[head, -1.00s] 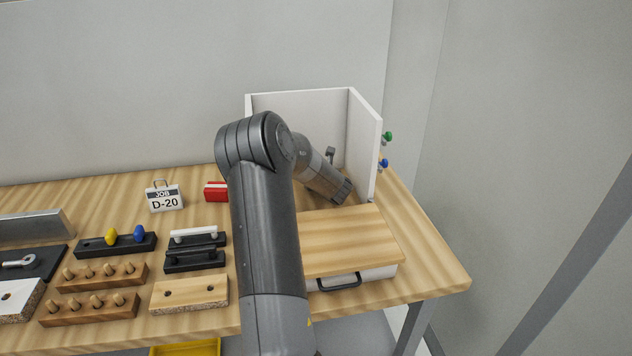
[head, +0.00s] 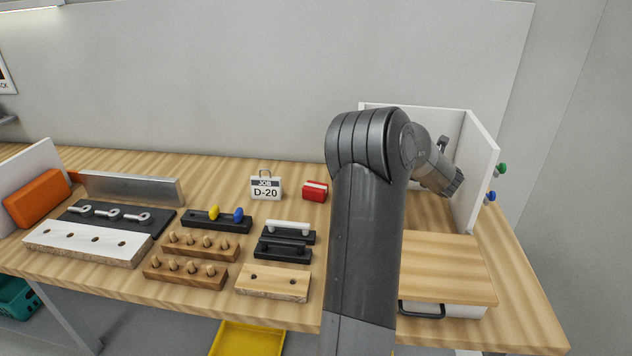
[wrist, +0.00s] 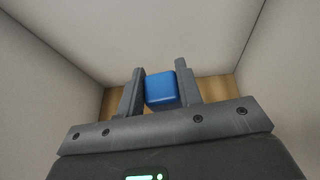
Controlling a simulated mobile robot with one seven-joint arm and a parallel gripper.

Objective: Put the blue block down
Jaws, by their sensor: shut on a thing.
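The blue block (wrist: 161,91) shows in the wrist view between the two dark fingers of my gripper (wrist: 160,78). The fingers are shut on its sides. White panels surround it, and a strip of wood surface shows behind and below. I cannot tell whether the block touches that surface. In the head view the block and my fingers cannot be made out; my wrist points into the white panelled corner (head: 482,175) at the right of the bench.
A wood-topped drawer unit (head: 450,270) stands before the white corner. Green and blue knobs (head: 491,197) are on its outer side.

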